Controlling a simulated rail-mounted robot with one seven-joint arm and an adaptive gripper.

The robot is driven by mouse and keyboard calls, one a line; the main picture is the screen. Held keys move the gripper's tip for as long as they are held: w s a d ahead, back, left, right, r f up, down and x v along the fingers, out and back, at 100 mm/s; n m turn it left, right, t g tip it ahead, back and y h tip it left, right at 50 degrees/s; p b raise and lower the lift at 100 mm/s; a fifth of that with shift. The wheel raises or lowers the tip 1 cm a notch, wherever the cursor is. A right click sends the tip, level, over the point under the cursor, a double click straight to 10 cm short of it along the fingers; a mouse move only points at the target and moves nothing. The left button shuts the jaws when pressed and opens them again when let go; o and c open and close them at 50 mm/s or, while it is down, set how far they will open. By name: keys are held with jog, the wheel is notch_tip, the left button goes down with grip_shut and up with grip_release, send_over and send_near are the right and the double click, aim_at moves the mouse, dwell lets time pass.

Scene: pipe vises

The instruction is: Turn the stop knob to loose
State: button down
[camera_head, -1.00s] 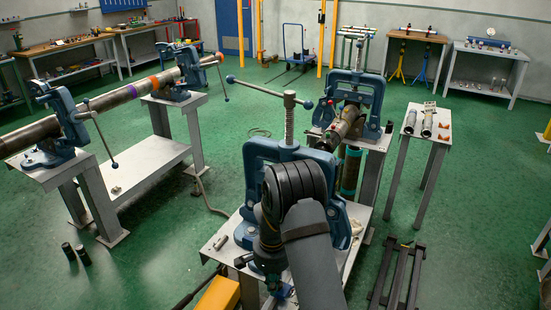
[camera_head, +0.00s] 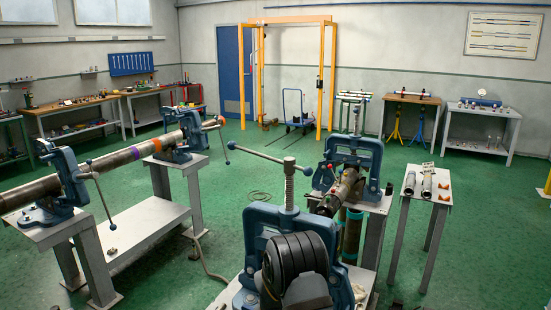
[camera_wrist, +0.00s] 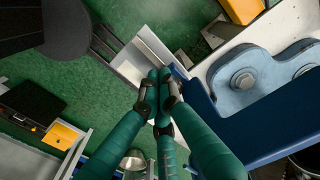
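The near blue pipe vise (camera_head: 262,222) stands on a metal table, with a screw and long bar handle (camera_head: 258,153) on top. In the wrist view a blue body (camera_wrist: 245,118) with a lobed blue plate (camera_wrist: 262,72) fills the right side. My gripper (camera_wrist: 158,74) has teal fingers whose tips lie together, with nothing visible between them. It is beside the blue body, apart from it in the picture; in the head view my arm hides it. I cannot make out which part is the stop knob. A red knob (camera_head: 331,166) shows by the far blue vise (camera_head: 355,155).
A long pipe (camera_head: 120,160) lies in two vises at left. A small table (camera_head: 425,198) with pipe pieces stands at right. Workbenches line the walls. The green floor (camera_head: 470,235) is clear at right. A yellow box (camera_wrist: 62,135) shows low in the wrist view.

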jog(key=shift+s+d+f, duration=0.15)
jog(key=shift+d+f, duration=0.15)
jog(key=shift+f, duration=0.1)
dwell(0.4)
jog(key=shift+d+b, duration=0.15)
jog(key=shift+b, duration=1.35)
jog(key=shift+s+f, duration=0.1)
jog(key=shift+s, duration=0.1)
jog(key=shift+s+a, duration=0.15)
jog(key=shift+a, duration=0.05)
notch_tip(320, 180, up, 6)
jog(key=p, duration=0.3)
jog(key=shift+w+a+r+p, duration=0.15)
jog(key=shift+w+r+p, duration=0.05)
jog(key=shift+w+p, duration=0.15)
jog(key=shift+a, duration=0.15)
